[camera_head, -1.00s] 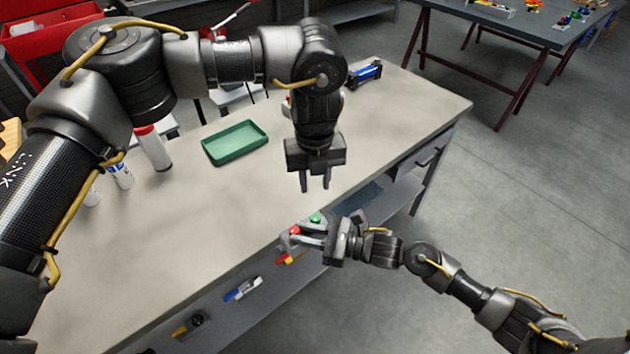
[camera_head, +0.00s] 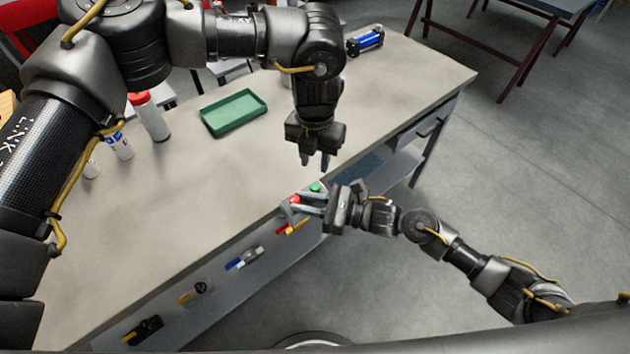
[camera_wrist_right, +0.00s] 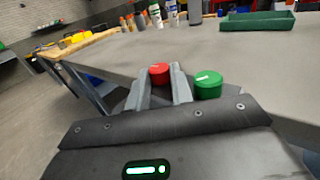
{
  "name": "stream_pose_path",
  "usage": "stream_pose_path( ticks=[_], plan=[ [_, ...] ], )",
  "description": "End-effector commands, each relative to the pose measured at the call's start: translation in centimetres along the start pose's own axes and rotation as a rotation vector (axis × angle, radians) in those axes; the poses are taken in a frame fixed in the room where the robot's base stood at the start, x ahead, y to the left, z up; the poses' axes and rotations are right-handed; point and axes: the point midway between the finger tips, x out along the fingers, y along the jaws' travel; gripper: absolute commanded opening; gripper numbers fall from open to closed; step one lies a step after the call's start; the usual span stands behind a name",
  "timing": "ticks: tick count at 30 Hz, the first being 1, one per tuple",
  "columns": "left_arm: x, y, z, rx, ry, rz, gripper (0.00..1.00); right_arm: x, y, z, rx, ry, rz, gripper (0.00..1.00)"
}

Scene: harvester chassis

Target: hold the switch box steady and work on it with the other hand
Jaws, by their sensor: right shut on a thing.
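The switch box (camera_head: 306,192) is a small grey box with a red button (camera_head: 295,199) and a green button (camera_head: 315,187), at the table's near edge. Most of its body is hidden by my right gripper (camera_head: 308,203), which is shut on it from the right. In the right wrist view the red button (camera_wrist_right: 159,73) shows between the fingertips and the green button (camera_wrist_right: 208,85) lies just right of the fingers. My left gripper (camera_head: 315,161) points down above and beyond the box, fingers apart, empty, and not touching it.
A green tray (camera_head: 234,112) and a blue-and-black device (camera_head: 365,40) stand on the workbench (camera_head: 200,180). White bottles (camera_head: 150,117) stand at the left. Tools hang along the bench's front side. The tabletop around the left gripper is mostly clear.

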Motion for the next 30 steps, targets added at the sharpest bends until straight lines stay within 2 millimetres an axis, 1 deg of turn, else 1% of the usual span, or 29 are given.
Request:
stream_pose_path(
  ticks=[1,6,12,18,26,27,30],
  plan=[
    [1.1,-0.1,-0.1,0.000,0.003,-0.001,0.33,0.0,0.0,0.1,-0.001,-0.003,0.000,0.00],
    [4.5,0.0,-0.1,-0.001,0.002,0.000,0.33,0.0,0.0,0.1,-0.001,-0.002,0.000,0.00],
    [7.5,0.0,0.0,-0.002,0.001,-0.001,0.33,0.0,0.0,0.1,-0.001,-0.003,0.000,0.00],
    [8.7,0.0,0.0,-0.001,0.000,-0.001,0.33,0.0,0.0,0.1,-0.001,-0.003,0.000,0.00],
    [8.8,0.0,0.0,-0.001,0.000,-0.001,0.33,0.0,0.0,0.1,-0.001,-0.003,0.000,0.00],
    [8.8,0.0,0.0,-0.002,0.000,-0.001,0.30,0.0,0.0,0.1,-0.001,-0.003,0.000,0.00],
    [8.8,0.0,0.0,-0.002,0.000,0.000,0.17,0.0,0.0,0.1,-0.001,-0.003,0.000,0.00]
  ],
)
